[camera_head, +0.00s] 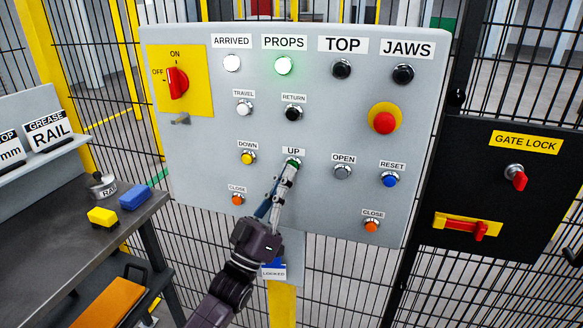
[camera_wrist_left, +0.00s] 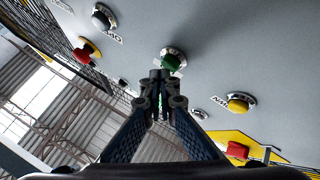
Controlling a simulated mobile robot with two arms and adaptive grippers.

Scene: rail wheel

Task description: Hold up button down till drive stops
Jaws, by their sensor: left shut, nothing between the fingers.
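The grey control panel (camera_head: 205,130) faces me. The green UP button (camera_head: 293,161) sits in its middle, under the UP label, and is partly covered by my left gripper (camera_head: 291,169). That gripper is shut and empty, with its fingertips at the button. In the left wrist view the closed fingertips (camera_wrist_left: 161,76) overlap the lower edge of the green button (camera_wrist_left: 172,60); I cannot tell how far it is pressed. The PROPS lamp (camera_head: 283,66) glows green and the ARRIVED lamp (camera_head: 231,63) looks white. The TOP lamp (camera_head: 342,69) and JAWS lamp (camera_head: 403,74) are dark.
The yellow DOWN button (camera_head: 248,157), grey OPEN button (camera_head: 343,171) and blue RESET button (camera_head: 389,179) share the row. A red emergency stop (camera_head: 384,122) is at upper right. The black gate lock box (camera_head: 480,195) stands right; a workbench (camera_head: 60,250) stands left.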

